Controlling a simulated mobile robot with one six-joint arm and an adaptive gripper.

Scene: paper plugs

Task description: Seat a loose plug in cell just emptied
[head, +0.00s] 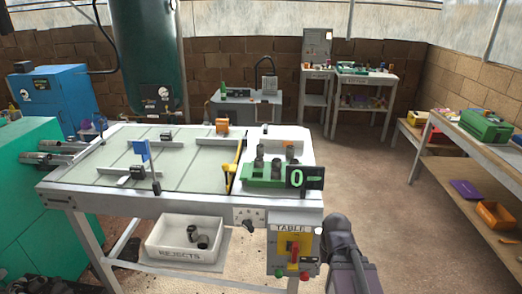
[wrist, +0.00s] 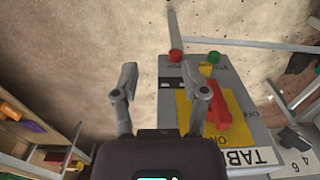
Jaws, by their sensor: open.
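A green block (head: 262,183) sits on the white right end of the table, with a few dark upright cylinders on it that look like plugs (head: 259,164). I cannot tell which cell is empty. Dark cylinders (head: 203,241), possibly loose plugs, lie in the white REJECTS bin (head: 165,252) under the table. My gripper (wrist: 164,83) shows in the wrist view, open and empty, with its fingers apart beside the control box. My arm shows at the bottom right of the head view, away from the green block.
The control box (head: 293,247) with a red switch (wrist: 220,105) hangs at the table's front edge. A black sign reading 0 (head: 304,177) stands by the green block. The floor between is clear.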

